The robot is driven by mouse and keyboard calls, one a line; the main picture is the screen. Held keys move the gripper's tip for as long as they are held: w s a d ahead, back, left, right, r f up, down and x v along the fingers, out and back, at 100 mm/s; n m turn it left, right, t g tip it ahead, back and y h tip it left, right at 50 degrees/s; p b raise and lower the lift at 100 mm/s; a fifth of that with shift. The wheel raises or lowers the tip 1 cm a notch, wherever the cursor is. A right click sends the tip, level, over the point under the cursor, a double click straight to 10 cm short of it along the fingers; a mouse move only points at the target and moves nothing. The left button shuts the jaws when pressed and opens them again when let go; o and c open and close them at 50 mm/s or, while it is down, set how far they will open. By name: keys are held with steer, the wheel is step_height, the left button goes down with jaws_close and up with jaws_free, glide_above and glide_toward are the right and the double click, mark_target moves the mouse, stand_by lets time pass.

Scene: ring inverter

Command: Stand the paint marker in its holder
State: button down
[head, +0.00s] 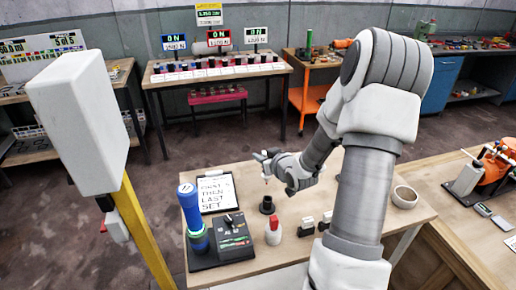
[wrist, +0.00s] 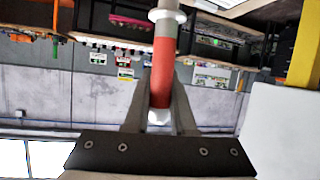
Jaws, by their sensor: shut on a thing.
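My gripper (wrist: 160,78) is shut on the paint marker (wrist: 164,60), which shows red with a white collar and a white end between the two fingers in the wrist view. In the head view my gripper (head: 263,158) is above the near workbench, pointing left, and the marker is mostly hidden there. A small black holder (head: 267,206) with a round base stands on the bench, below and apart from my gripper. Its opening faces up.
On the bench are a clipboard (head: 216,192), a dark box with a dial (head: 233,238), a blue cylinder (head: 189,209), a red-and-white bottle (head: 273,232), small black-and-white blocks (head: 306,226) and a white bowl (head: 404,196).

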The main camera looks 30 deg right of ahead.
steer(key=shift+d+m, duration=0.5)
steer(key=shift+d, duration=0.05)
steer(key=shift+s+f, duration=0.15)
step_height(320, 180, down, 10)
steer(key=b, duration=1)
steer(key=shift+f, duration=0.25)
steer(key=shift+f+b, duration=0.15)
steer(key=shift+b, duration=0.2)
steer(key=c, duration=0.7)
jaws_free()
